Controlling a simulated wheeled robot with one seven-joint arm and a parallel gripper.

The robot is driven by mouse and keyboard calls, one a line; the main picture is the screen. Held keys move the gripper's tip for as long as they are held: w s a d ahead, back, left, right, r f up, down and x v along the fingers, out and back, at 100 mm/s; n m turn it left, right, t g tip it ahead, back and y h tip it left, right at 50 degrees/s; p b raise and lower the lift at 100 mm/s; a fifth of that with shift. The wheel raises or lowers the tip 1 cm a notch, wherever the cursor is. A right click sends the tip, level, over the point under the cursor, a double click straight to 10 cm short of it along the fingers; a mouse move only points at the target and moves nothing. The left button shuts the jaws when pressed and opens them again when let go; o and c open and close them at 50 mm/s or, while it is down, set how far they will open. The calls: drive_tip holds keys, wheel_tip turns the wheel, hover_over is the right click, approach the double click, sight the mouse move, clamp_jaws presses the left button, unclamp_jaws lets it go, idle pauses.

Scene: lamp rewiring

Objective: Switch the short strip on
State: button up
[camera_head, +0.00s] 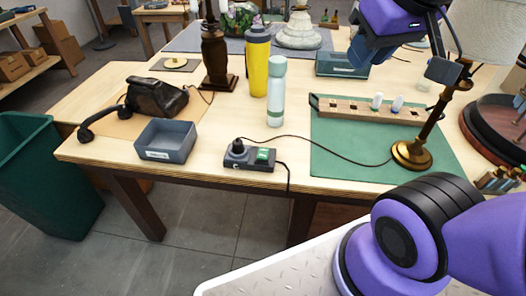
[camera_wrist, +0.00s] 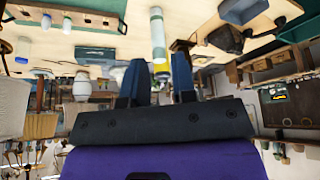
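The short strip (camera_head: 250,157) is a dark grey block near the table's front edge in the head view. It has a green rocker switch (camera_head: 265,155) at its right end and a round black plug (camera_head: 238,147) standing in its left end. I cannot tell the switch's position. A black cord runs right from the plug to the brass lamp base (camera_head: 411,153), and another hangs over the table edge. My gripper (camera_wrist: 156,75) is open and empty in the wrist view, its two dark fingers apart. In the head view my arm is raised at upper right, well away from the strip.
A grey tray (camera_head: 166,141) and a dark telephone (camera_head: 156,97) are left of the strip. A pale green bottle (camera_head: 276,92) and a yellow bottle (camera_head: 257,62) stand behind it. A wooden rack (camera_head: 345,106) lies on the green mat (camera_head: 340,163). A green bin (camera_head: 42,175) is at left.

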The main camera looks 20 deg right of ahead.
drive_tip(key=w, duration=0.2)
drive_tip(key=w+f+n+g, duration=0.1)
drive_tip(key=w, duration=0.1)
drive_tip(key=w+a+f+n, duration=0.1)
drive_tip(key=w, duration=0.1)
drive_tip(key=shift+w+f+h, duration=0.1)
drive_tip(key=shift+w+h, duration=0.1)
drive_tip(key=shift+h, duration=0.2)
clamp_jaws()
drive_tip(key=w+a+f+n+g, duration=0.1)
drive_tip(key=w+a+f+n, duration=0.1)
drive_tip(key=w+f, duration=0.4)
drive_tip(key=w+a+f+n+g+y, duration=0.1)
drive_tip(key=w+f+n, duration=0.3)
drive_tip(key=f, duration=0.5)
drive_tip(key=w+a+f+n+g, duration=0.3)
drive_tip(key=w+f, duration=0.5)
drive_tip(key=shift+n+y, duration=0.3)
drive_tip(key=shift+n, duration=0.1)
drive_tip(key=shift+f, duration=0.1)
